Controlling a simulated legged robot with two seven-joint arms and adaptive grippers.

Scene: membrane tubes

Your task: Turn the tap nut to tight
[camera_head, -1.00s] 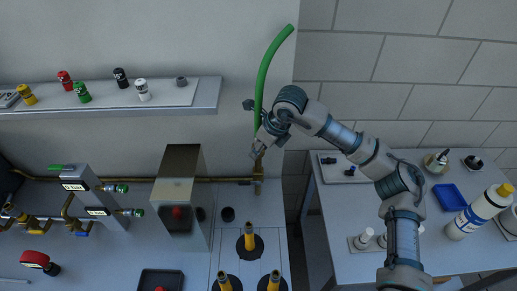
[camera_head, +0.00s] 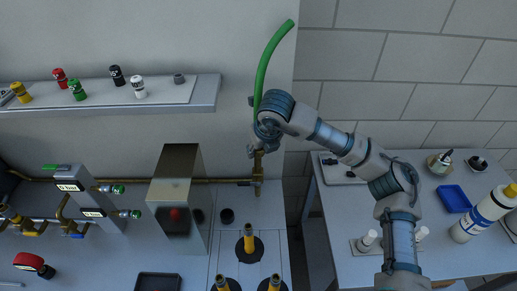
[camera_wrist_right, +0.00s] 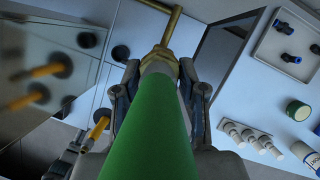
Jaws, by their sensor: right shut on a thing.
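The brass tap (camera_head: 258,172) stands at the right end of the brass pipe, by the bench's right edge. A green hose (camera_head: 268,62) rises above it and curves to the upper right. My right gripper (camera_head: 256,150) is at the top of the tap, and its fingers hide much of that spot. The green hose (camera_wrist_right: 150,130) runs from there toward the camera and hides part of the fingers. My left gripper is in no view.
A metal box (camera_head: 178,195) stands left of the tap. Several yellow-topped posts (camera_head: 249,238) stand in front. A shelf (camera_head: 208,95) with small jars is on the wall. The right table (camera_head: 340,215) holds a bottle (camera_head: 485,212) and a blue tray (camera_head: 453,198).

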